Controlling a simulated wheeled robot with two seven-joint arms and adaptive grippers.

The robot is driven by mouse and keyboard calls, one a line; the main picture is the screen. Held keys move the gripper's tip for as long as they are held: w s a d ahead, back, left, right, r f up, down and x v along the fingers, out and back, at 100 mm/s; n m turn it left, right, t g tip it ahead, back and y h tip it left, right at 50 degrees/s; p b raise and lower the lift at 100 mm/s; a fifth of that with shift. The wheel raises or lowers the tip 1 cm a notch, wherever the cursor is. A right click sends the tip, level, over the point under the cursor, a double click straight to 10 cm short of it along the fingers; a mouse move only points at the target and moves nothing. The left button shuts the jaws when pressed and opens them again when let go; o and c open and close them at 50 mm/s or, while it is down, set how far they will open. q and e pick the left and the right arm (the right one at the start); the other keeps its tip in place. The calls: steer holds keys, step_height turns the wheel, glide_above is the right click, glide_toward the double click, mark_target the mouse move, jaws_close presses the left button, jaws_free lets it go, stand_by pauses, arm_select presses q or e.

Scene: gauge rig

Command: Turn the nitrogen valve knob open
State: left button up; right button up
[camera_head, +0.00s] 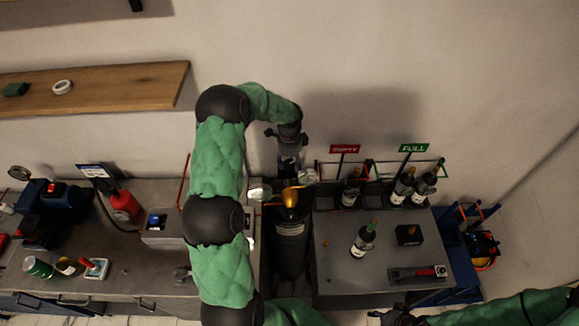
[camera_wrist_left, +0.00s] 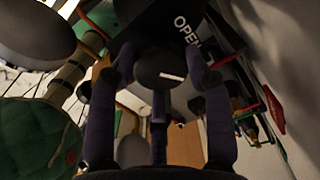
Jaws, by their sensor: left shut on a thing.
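A dark gas cylinder (camera_head: 290,250) with a pale label stands in the gap between two grey counters. A brass-coloured valve part (camera_head: 291,195) sits on its top, with a round gauge (camera_head: 260,192) at each side. My left gripper (camera_head: 291,160) reaches down from above over the cylinder top. In the left wrist view its fingers (camera_wrist_left: 158,95) are closed around a dark round knob (camera_wrist_left: 152,76) with a short white mark. The word OPEN shows on a dark plate (camera_wrist_left: 186,32) beside the knob. My right gripper (camera_head: 392,318) is cut off at the bottom edge.
The right counter (camera_head: 335,260) holds a bottle (camera_head: 363,240), a small black box (camera_head: 408,235) and a wrench-like tool (camera_head: 418,273). Behind are racks with EMPTY (camera_head: 345,149) and FULL (camera_head: 414,148) signs and several bottles. A red extinguisher (camera_head: 124,205) stands at left. A wooden shelf (camera_head: 110,85) hangs above.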

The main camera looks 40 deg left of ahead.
mark_target(290, 164)
arm_select(q)
steer(key=n+b, duration=0.3)
steer(key=n, duration=0.2)
steer(key=shift+f+n+b, duration=0.15)
steer(key=shift+n+b, duration=0.15)
steer(key=n+b, duration=0.1)
steer(key=n, duration=0.2)
steer(key=shift+b, duration=0.35)
steer(key=shift+n+b, duration=0.45)
steer(key=shift+n, duration=0.75)
steer(key=o, duration=1.1)
steer(key=shift+o, duration=0.2)
step_height(290, 164, up, 12)
